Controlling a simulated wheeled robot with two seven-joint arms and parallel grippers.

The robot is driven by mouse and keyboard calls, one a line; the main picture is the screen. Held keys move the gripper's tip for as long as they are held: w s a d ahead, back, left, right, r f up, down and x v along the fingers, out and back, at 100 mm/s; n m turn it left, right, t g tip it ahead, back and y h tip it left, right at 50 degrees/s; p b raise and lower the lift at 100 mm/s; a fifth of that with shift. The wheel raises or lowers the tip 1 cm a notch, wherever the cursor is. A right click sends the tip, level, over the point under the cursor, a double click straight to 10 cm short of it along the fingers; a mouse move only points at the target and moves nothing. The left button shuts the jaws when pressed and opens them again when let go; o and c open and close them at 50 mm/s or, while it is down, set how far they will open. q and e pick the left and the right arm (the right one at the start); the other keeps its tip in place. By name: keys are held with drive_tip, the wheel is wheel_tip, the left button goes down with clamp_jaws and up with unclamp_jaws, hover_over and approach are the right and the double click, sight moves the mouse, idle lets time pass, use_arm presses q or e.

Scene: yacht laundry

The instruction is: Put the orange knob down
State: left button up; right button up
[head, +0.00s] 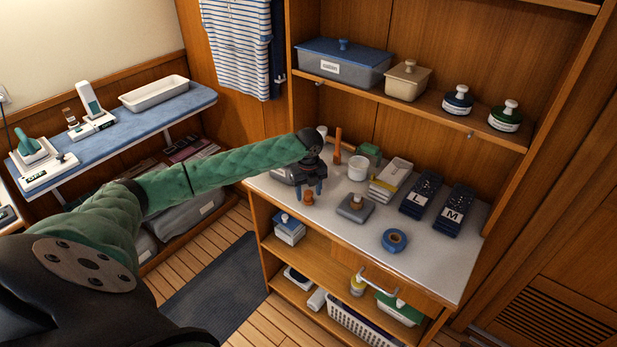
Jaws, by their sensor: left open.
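The small orange knob (308,198) stands on the white counter (421,255), close to its front left edge. My left gripper (309,189) is just above the knob with its fingers pointing down and spread apart. The fingers are open, and the knob shows below and between them. I cannot tell whether a fingertip touches it. My left arm, in a green sleeve, reaches in from the left. My right gripper is not in the head view.
Right of the knob on the counter are a grey block with a brown knob (355,208), a blue tape roll (394,241), a white cup (358,167), and dark packs marked L (421,195) and M (453,209). An upright orange-brown piece (337,147) stands behind. The counter's front right is clear.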

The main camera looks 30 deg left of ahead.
sight(309, 193)
use_arm(q)
wheel_tip(309, 193, up, 5)
drive_tip(key=shift+f+b, duration=0.15)
drive_tip(key=shift+b, duration=0.95)
wheel_tip(309, 193, up, 4)
drive_tip(key=shift+f+b, duration=0.25)
drive_tip(key=shift+b, duration=0.3)
drive_tip(key=shift+r, duration=0.85)
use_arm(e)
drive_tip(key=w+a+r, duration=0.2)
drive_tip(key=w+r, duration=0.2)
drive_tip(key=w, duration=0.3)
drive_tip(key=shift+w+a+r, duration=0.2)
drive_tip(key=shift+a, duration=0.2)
use_arm(q)
drive_tip(key=shift+s+f, duration=0.1)
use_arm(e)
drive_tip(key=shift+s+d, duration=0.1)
